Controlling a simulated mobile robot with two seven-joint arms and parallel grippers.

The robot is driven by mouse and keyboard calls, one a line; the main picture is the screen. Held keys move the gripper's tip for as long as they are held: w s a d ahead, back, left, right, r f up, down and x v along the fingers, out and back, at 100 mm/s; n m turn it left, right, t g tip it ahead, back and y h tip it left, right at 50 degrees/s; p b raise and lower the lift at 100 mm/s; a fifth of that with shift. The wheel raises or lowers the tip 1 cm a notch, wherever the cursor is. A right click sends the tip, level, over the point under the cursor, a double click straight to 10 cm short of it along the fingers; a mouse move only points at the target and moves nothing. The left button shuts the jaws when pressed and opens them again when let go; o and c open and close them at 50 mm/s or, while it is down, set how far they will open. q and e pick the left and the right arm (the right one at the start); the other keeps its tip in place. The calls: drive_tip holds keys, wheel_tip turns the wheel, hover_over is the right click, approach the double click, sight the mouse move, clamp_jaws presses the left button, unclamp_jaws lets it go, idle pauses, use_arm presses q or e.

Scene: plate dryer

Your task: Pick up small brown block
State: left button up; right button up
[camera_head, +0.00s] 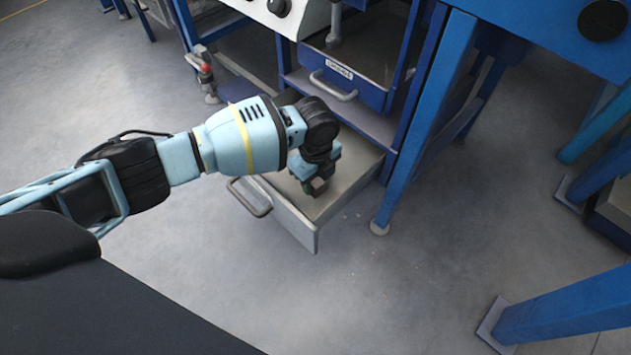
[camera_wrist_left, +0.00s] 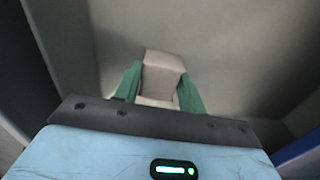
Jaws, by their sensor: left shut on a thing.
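The small brown block (camera_head: 319,187) is at the fingertips of my left gripper (camera_head: 313,185), inside the open lower drawer (camera_head: 301,228). In the left wrist view the block (camera_wrist_left: 163,76) sits between the two green fingers of the left gripper (camera_wrist_left: 160,88), which are shut on it. The block looks pale brown there, with its top and one side showing. The drawer floor (camera_wrist_left: 230,60) is behind it. I cannot tell whether the block still touches the floor. My right gripper is not in view.
The drawer's handle (camera_head: 250,197) sticks out at its front left. Blue legs (camera_head: 428,120) stand to the right. The grey floor (camera_head: 400,270) in front is clear.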

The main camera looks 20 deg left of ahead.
sight(316, 179)
use_arm(q)
drive_tip(key=shift+r, duration=0.1)
wheel_tip(316, 179, up, 10)
drive_tip(key=p, duration=0.5)
drive_tip(key=shift+f, duration=0.2)
drive_tip(key=shift+r, duration=0.15)
